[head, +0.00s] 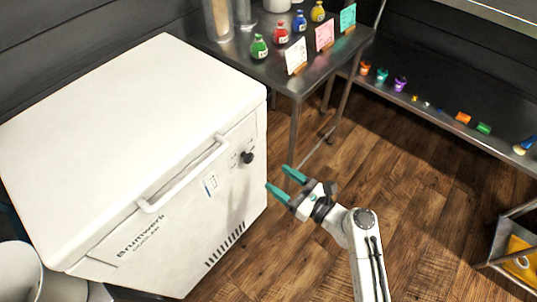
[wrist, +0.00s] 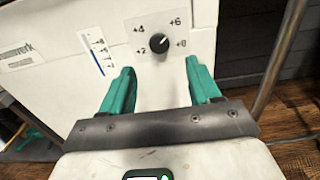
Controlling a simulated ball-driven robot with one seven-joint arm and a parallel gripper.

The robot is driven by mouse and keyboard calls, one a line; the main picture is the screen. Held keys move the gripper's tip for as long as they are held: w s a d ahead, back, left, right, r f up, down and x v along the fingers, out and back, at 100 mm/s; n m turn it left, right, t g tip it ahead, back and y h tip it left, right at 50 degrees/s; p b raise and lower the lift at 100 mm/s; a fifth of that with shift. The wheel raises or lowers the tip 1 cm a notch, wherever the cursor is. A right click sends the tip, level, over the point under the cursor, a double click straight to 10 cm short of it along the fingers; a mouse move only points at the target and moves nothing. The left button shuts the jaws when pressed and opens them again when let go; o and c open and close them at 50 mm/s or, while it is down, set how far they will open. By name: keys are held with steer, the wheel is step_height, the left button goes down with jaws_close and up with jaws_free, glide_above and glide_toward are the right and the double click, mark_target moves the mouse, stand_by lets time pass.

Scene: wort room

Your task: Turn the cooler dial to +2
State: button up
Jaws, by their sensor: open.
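The cooler (head: 150,165) is a big white chest with a "Brumwerk Cooler" label on its front. Its black round dial (head: 247,157) sits on the front panel near the right end. In the wrist view the dial (wrist: 159,43) has +4 at upper left, +6 at upper right, +2 at lower left and +8 at lower right. A small light mark on it seems to point up and right, towards +6. My gripper (head: 280,178) is open and empty, in front of the panel. In the wrist view its teal fingers (wrist: 159,66) are apart, with the dial beyond and between them, untouched.
A white bar handle (head: 183,174) runs along the cooler's front, left of the dial. A striped gauge label (wrist: 97,51) is left of the dial. A metal table (head: 290,75) with several coloured bottles stands behind right.

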mark_target(250, 159)
steer(key=b+x, duration=0.2)
steer(key=x, duration=0.8)
steer(key=shift+a, duration=0.2)
steer(key=shift+c, duration=0.4)
steer(key=c, duration=0.9)
